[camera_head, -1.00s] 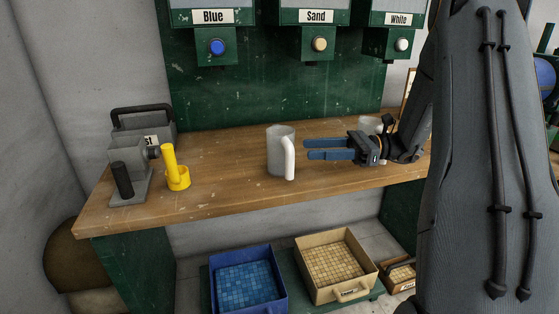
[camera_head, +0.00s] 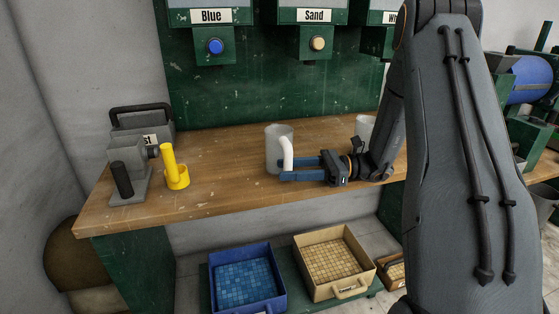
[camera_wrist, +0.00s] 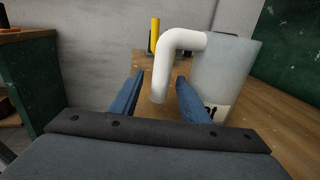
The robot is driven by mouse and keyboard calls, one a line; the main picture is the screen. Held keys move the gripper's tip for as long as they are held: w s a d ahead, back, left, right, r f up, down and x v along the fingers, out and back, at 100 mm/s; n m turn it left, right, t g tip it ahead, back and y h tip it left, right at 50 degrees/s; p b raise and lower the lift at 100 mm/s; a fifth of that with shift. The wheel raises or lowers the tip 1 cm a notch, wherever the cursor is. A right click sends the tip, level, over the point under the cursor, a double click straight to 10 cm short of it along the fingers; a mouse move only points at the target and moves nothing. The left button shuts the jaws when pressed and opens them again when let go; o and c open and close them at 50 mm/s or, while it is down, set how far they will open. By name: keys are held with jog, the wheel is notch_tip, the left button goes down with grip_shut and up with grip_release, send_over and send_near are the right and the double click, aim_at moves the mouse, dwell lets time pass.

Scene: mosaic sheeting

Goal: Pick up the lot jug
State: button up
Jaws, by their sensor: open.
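The jug (camera_head: 273,147) is a grey, cup-like vessel with a thick white handle (camera_head: 287,152), standing upright on the wooden bench. My gripper (camera_head: 288,168) is open at the jug's right side. In the wrist view its two blue fingers stand apart, with the white handle (camera_wrist: 162,75) hanging between them near the tips. I cannot tell whether a finger touches the handle.
A second grey vessel (camera_head: 364,126) stands behind my arm. A yellow holder (camera_head: 177,178) and a grey device (camera_head: 128,170) are at the bench's (camera_head: 225,185) left. Blue (camera_head: 282,276) and sand (camera_head: 371,271) trays sit below.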

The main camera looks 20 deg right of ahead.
jog(key=shift+w+a, duration=0.1)
jog(key=shift+a, duration=0.25)
grip_shut()
